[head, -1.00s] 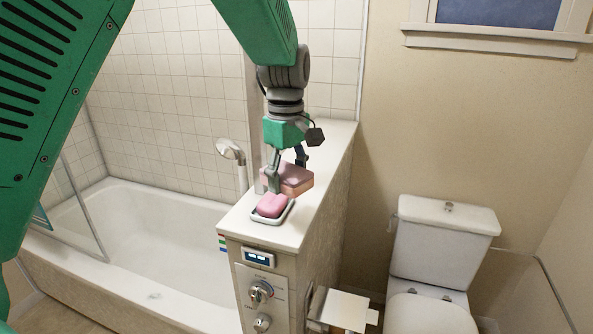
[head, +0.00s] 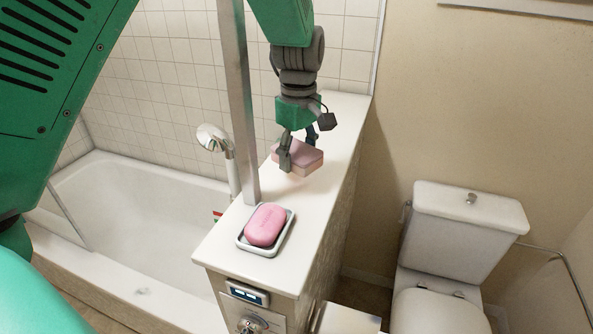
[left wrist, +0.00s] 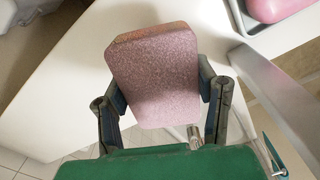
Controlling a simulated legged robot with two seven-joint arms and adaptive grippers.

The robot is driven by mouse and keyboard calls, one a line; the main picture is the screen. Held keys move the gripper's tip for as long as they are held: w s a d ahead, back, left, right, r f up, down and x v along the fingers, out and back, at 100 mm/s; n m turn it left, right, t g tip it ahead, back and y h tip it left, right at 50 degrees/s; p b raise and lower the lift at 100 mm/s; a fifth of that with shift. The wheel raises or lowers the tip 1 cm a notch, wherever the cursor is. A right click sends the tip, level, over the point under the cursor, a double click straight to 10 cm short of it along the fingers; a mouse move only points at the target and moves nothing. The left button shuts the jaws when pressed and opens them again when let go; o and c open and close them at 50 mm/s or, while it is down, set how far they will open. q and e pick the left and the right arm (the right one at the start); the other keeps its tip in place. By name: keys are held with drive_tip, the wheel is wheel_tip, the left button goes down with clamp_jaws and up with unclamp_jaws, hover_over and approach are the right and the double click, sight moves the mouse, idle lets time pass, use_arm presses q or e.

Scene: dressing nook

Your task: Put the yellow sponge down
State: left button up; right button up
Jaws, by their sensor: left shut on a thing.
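The sponge in my left gripper (head: 298,151) looks pink, with a more orange side edge; I see no yellow sponge. My left gripper is shut on this pink sponge (head: 302,158), with a finger on either side. It is over the white ledge top (head: 335,130), behind the soap dish. I cannot tell whether the sponge touches the ledge. In the left wrist view the sponge (left wrist: 155,75) shows its broad face between the fingers. My right gripper is not in view.
A pink soap bar (head: 265,225) lies in a dish (head: 244,241) near the ledge's front end. A metal post (head: 238,100) and a shower head (head: 213,137) stand at the ledge's left. A bathtub (head: 140,180) is left, a toilet (head: 465,215) right. Ledge between dish and sponge is clear.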

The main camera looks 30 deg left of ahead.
sight(297, 181)
use_arm(q)
drive_tip(key=shift+w+d+f, duration=0.15)
drive_tip(key=shift+w+f, duration=0.05)
drive_tip(key=shift+f, duration=0.6)
drive_tip(key=f, duration=0.3)
drive_tip(key=shift+s+a+p, duration=0.25)
drive_tip(key=shift+a+p, duration=0.05)
drive_tip(key=shift+a, duration=0.1)
drive_tip(key=shift+w+a+f, duration=0.1)
drive_tip(key=shift+a+f, duration=0.2)
drive_tip(key=o, duration=1.2)
drive_tip(key=shift+d, duration=0.4)
drive_tip(key=shift+w+d+r, duration=0.1)
drive_tip(key=shift+d+r, duration=0.05)
drive_tip(key=shift+r, duration=0.35)
drive_tip(key=r, duration=0.6)
drive_tip(key=r+b, duration=0.1)
drive_tip(key=r, duration=0.3)
drive_tip(key=shift+a+r, duration=0.1)
drive_tip(key=shift+a, duration=0.3)
drive_tip(key=shift+d+r, duration=0.3)
drive_tip(key=shift+r, duration=0.2)
